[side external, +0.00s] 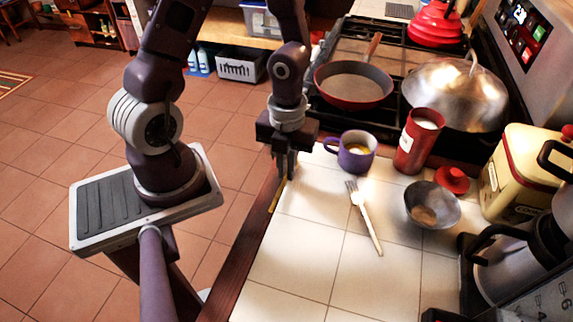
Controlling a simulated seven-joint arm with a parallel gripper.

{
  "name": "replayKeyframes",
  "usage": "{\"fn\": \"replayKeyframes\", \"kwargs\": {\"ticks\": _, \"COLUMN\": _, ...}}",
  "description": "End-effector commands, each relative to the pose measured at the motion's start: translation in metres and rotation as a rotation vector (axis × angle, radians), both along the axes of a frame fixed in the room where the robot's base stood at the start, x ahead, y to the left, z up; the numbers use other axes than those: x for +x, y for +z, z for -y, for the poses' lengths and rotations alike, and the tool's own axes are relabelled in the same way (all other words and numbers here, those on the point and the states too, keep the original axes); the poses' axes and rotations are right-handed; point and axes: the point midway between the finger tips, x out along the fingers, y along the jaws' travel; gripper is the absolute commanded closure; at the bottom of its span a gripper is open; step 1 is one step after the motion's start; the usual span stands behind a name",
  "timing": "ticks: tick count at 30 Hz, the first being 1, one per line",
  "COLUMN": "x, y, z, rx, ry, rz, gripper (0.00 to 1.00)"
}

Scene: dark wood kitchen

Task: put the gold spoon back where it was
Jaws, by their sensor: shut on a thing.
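The gold spoon (277,196) shows as a thin gold strip just below my gripper, by the left edge of the white tiled counter (290,255). My gripper (286,177) points down there and is shut on the spoon. The fingers hide the upper part of the spoon. I cannot tell whether its lower end touches the counter.
A purple mug (355,152) stands right of my gripper, with a red cup (418,141) beyond it. A fork (363,215) and a metal bowl (433,205) are on the tiles. A red pan (353,84) sits on the stove behind. The front left tiles are clear.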

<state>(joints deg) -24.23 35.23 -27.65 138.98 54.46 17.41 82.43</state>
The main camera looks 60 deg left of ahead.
Motion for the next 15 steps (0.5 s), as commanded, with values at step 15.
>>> {"fn": "replayKeyframes", "kwargs": {"ticks": 15, "x": 0.0001, "y": -0.0086, "z": 0.0001, "rx": 0.0, "ry": -0.001, "rz": 0.0, "gripper": 0.77}}
